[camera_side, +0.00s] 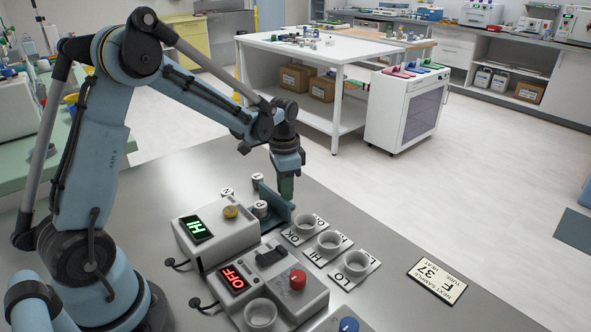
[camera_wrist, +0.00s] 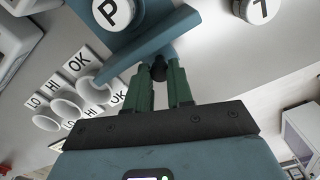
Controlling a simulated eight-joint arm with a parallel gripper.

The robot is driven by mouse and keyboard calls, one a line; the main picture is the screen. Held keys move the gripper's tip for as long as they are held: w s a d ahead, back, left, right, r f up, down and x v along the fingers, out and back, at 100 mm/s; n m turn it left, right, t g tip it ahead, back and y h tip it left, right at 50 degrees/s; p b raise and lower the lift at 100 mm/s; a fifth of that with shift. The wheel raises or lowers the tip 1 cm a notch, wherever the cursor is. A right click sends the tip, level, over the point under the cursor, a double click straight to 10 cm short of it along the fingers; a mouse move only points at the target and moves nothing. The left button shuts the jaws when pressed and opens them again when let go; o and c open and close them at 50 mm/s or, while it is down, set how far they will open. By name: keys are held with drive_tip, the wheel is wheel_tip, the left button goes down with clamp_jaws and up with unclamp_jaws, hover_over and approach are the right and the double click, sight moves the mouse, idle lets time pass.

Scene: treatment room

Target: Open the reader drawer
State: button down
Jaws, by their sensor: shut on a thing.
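The grey reader (camera_side: 212,236) stands on the bench with a green HI display and a gold knob. Its teal drawer (camera_side: 276,206) sticks out at the reader's far right side, with a white-capped tube marked P (camera_side: 261,207) behind its front panel. In the wrist view the teal front panel (camera_wrist: 150,47) and the P cap (camera_wrist: 113,10) are close. My gripper (camera_side: 286,190) comes down on the panel from above. In the wrist view its green fingers (camera_wrist: 161,88) are shut on a dark knob (camera_wrist: 158,71) at the panel's outer face. How far the drawer is out is hard to tell.
Three white cups (camera_side: 329,241) on cards marked OK, HI and LO stand right of the drawer. Capped tubes N (camera_side: 227,193) and T (camera_side: 257,178) stand nearby. A grey unit reading OFF (camera_side: 285,290) with a red knob is in front. A sample card (camera_side: 437,280) lies right.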

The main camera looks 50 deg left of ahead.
drive_tip(key=c, duration=1.3)
unclamp_jaws()
drive_tip(key=shift+o, duration=0.2)
drive_tip(key=shift+r, duration=0.1)
wheel_tip(320, 180, up, 12)
drive_tip(key=s+d+f+n+t, duration=0.1)
drive_tip(key=s+d+n+t, duration=0.3)
drive_tip(key=s+d+t, duration=0.3)
drive_tip(key=s+d, duration=0.2)
drive_tip(key=s, duration=0.3)
drive_tip(key=shift+s+d+n, duration=0.25)
drive_tip(key=shift+s+n, duration=0.05)
drive_tip(key=shift+s, duration=0.05)
